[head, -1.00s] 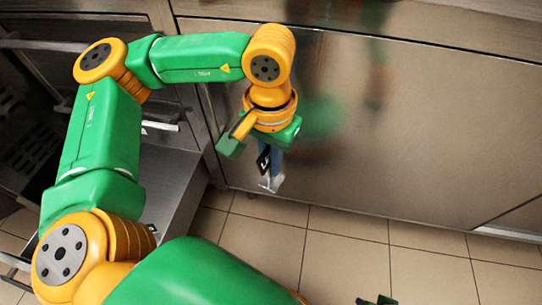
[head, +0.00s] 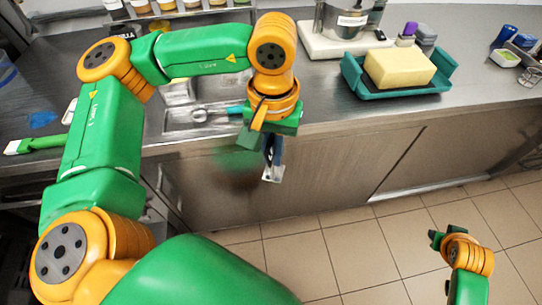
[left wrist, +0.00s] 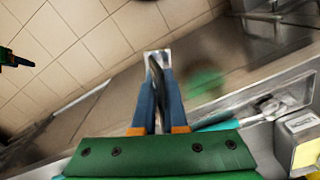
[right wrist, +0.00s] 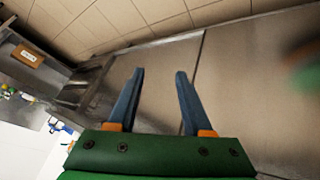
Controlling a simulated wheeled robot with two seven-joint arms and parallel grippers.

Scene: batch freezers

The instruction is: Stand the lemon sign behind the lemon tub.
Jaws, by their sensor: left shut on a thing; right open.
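My left gripper (head: 271,148) is shut on a small sign (head: 273,173), dark with a pale metal foot, in front of the counter's edge. The sign also shows between the blue fingers in the left wrist view (left wrist: 157,58); its face cannot be read, so I cannot tell that it is the lemon one. My right gripper (head: 437,241) is low at the right over the floor. It is open and empty in the right wrist view (right wrist: 160,75). I cannot make out a lemon tub in any view.
The steel counter (head: 305,112) has a sink at its middle left. A teal tray (head: 397,92) holds a yellow block (head: 399,67). A mixer bowl (head: 345,22) stands on a white base behind. A green-handled brush (head: 36,144) lies at left. Tiled floor is clear.

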